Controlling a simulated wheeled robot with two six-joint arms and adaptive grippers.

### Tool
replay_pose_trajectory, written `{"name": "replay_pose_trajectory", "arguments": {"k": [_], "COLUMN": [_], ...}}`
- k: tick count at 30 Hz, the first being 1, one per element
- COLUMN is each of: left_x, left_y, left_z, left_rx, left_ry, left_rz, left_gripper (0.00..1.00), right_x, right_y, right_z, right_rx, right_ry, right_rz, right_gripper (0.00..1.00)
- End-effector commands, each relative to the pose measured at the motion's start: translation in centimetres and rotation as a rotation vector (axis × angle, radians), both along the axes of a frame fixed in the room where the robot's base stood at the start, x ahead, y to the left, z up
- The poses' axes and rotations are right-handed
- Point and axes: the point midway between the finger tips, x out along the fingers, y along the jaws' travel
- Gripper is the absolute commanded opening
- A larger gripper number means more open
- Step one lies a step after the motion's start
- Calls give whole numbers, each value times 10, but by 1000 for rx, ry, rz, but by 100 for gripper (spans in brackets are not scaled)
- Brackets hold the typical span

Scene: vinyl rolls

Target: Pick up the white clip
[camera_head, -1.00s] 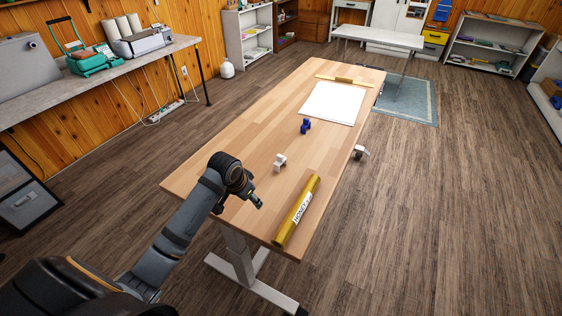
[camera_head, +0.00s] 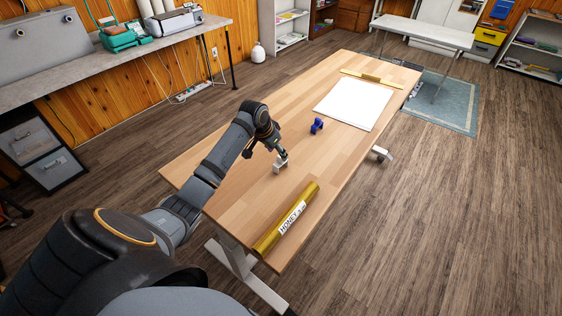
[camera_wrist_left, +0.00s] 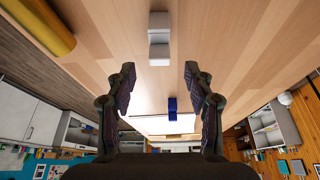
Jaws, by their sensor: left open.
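The white clip (camera_head: 281,163) stands on the wooden table (camera_head: 232,180), near its left-middle part. In the left wrist view the white clip (camera_wrist_left: 159,38) is centred ahead of the open fingers, apart from them. My left gripper (camera_head: 278,148) is over the table, close beside the clip; it partly overlaps the clip in the head view. In the left wrist view the gripper (camera_wrist_left: 160,85) has its two fingers spread with nothing between them. My right gripper is not in view.
A gold roll labelled HONEY (camera_head: 287,218) lies at the table's near right edge. A blue clip (camera_head: 317,126) stands farther back, before a white sheet (camera_head: 354,104) and a gold bar (camera_head: 372,79). A side bench (camera_head: 110,69) runs along the left wall.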

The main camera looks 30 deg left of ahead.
Motion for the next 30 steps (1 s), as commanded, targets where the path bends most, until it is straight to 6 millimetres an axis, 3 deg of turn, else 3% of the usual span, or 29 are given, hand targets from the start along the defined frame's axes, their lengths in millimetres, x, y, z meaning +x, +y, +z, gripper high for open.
{"name": "replay_pose_trajectory", "arguments": {"k": [3, 10, 16, 24, 30], "left_x": [4, 5, 14, 16, 16], "left_y": [-1, -1, -2, -2, -2], "left_z": [-8, -24, -55, -61, -61], "left_rx": [1, -1, 0, 3, 3], "left_ry": [-1, 4, 1, -1, 0], "left_rz": [-2, 1, 0, -2, -1], "left_gripper": [53, 53, 53, 53, 27], "right_x": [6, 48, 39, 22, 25], "right_y": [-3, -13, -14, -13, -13], "right_z": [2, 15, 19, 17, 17], "right_rx": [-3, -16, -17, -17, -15], "right_ry": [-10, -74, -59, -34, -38], "right_rz": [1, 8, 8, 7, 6], "right_gripper": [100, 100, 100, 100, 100]}}
